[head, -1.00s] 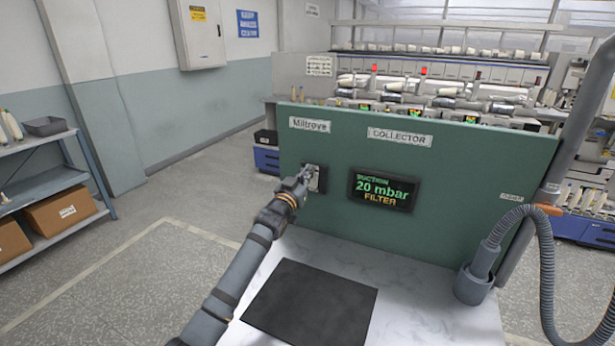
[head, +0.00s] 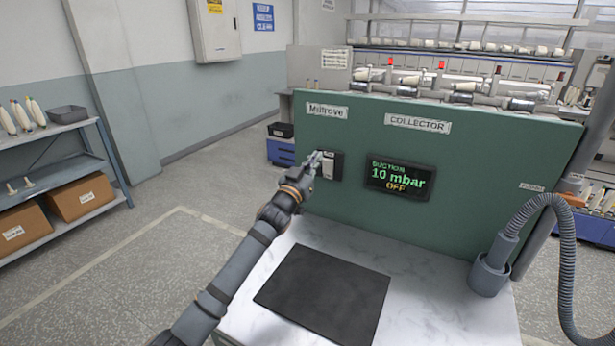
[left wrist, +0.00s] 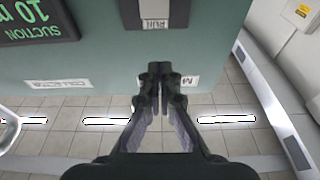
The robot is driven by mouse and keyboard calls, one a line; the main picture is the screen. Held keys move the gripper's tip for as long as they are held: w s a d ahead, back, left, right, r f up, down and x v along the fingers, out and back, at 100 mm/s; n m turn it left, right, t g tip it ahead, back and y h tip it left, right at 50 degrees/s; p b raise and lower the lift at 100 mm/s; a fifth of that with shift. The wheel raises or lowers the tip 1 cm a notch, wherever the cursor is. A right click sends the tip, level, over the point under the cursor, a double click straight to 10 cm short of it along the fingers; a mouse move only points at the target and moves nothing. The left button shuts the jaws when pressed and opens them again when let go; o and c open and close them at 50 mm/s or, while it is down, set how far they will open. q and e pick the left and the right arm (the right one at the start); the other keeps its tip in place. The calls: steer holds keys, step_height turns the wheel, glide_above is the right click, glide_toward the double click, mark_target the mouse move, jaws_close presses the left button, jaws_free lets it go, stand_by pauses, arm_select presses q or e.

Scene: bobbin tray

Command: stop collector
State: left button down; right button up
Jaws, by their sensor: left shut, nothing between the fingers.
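The green collector cabinet (head: 350,220) stands in front of me with a "COLLECTOR" label. Its dark display (head: 399,179) reads "SUCTION 10 mbar OFF". A light rocker-like switch (head: 328,166) in a dark plate sits left of the display; the left wrist view shows a light switch part (left wrist: 154,10) marked "RUN" at the top edge. My left gripper (head: 317,160) is shut and empty, at the left side of the switch. Whether it touches the switch I cannot tell. In the left wrist view the closed fingertips (left wrist: 160,70) lie below the switch. My right gripper is not in view.
A white worktop (head: 410,290) with a black mat (head: 322,295) lies before the cabinet. A grey hose (head: 565,260) hangs at the right by a grey cup (head: 490,270). A shelf with boxes (head: 80,197) stands left. Floor between is clear.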

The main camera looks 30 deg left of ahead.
arm_select(q)
steer(key=v, duration=0.1)
steer(key=b+v, duration=0.1)
steer(key=v, duration=0.1)
steer(key=b+v, duration=0.1)
steer(key=v, duration=0.1)
steer(key=shift+w+f, duration=0.1)
steer(key=shift+f, duration=0.2)
